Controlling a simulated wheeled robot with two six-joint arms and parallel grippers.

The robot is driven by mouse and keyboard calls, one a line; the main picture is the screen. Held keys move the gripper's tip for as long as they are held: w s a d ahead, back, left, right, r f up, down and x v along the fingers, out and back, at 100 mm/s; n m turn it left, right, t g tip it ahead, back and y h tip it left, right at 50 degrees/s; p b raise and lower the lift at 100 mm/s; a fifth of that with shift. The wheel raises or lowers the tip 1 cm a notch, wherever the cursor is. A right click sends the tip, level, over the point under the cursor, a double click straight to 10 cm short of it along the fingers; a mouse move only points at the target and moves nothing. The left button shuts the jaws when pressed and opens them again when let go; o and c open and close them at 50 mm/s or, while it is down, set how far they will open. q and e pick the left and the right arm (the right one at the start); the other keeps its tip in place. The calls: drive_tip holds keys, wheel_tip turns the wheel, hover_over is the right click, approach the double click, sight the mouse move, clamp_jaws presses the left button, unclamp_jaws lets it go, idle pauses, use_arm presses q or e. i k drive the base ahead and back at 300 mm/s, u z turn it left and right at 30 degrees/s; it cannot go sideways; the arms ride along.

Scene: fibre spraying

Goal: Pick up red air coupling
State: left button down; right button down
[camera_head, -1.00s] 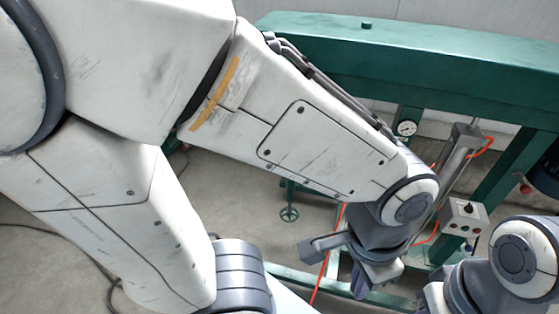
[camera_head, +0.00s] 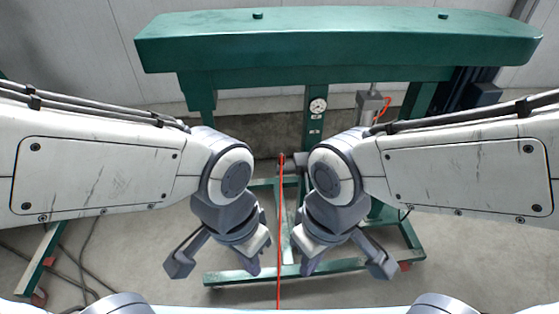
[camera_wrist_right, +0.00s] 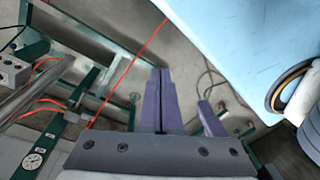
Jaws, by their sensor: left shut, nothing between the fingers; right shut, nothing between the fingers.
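A thin red air hose (camera_head: 280,230) hangs upright between my two grippers in the head view. Its upper end (camera_head: 281,158) shows a small red tip; I cannot tell whether this is the red air coupling. The hose also crosses the right wrist view (camera_wrist_right: 128,68) diagonally, apart from the fingers. My left gripper (camera_head: 253,268) is shut and empty, left of the hose. My right gripper (camera_head: 308,268) is shut and empty, right of the hose; its closed fingers show in the right wrist view (camera_wrist_right: 160,74). Neither gripper visibly touches the hose.
A green machine frame (camera_head: 340,45) spans the back, with a round pressure gauge (camera_head: 318,105) on its post. A grey cylinder (camera_head: 370,105) with orange-red tubing stands right of it. A grey control box (camera_wrist_right: 12,70) shows in the right wrist view. Dark cables (camera_head: 75,262) lie on the floor at left.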

sight(281, 161)
drive_tip(key=k, duration=0.6)
drive_tip(key=u, duration=0.75)
drive_tip(key=i, duration=1.4)
drive_tip(key=z, duration=0.05)
